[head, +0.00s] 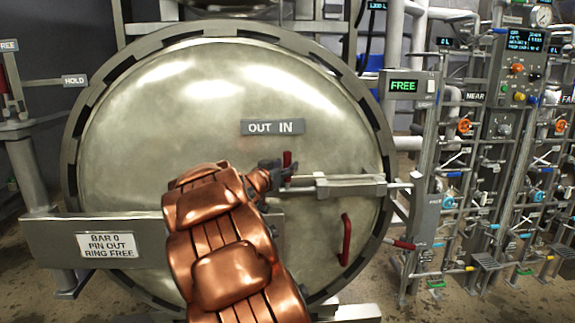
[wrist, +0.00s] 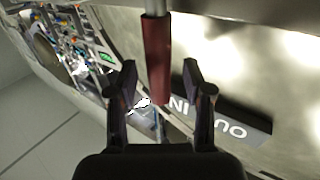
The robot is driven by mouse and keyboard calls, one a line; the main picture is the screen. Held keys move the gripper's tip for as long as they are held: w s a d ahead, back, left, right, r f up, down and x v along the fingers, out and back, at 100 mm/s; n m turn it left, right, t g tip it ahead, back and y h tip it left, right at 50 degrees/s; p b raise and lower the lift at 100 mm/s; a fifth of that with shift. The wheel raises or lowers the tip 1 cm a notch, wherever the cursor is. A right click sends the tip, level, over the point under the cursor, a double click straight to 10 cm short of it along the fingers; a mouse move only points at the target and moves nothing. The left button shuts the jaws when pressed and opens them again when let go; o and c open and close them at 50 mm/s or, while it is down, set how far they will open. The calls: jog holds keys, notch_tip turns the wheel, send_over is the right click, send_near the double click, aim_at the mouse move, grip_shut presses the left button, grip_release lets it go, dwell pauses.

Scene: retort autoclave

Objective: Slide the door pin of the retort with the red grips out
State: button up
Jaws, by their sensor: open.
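The retort's large round steel door (head: 140,130) fills the middle of the head view and looks shut. The door pin (head: 308,180) is a light bar lying level in a bracket (head: 350,187) on the right half of the door. Its red grip (head: 287,159) stands up at the pin's left end. In the wrist view the red grip (wrist: 157,50) reaches between the two fingers of my gripper (wrist: 159,72), with gaps visible on both sides. My gripper (head: 274,170) is open around the grip. My arm hides the lower middle of the door.
An OUT IN plate (head: 272,127) sits above the pin. A red handle (head: 346,238) is lower right on the door, and a red-tipped lever (head: 403,244) is beyond its edge. A green FREE display (head: 403,86) and valve panels stand at right. A BAR 0, PIN OUT, RING FREE sign (head: 106,245) is lower left.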

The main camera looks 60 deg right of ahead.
jog(key=shift+d, duration=0.85)
jog(key=shift+c, duration=0.4)
jog(key=shift+w, duration=0.1)
grip_shut()
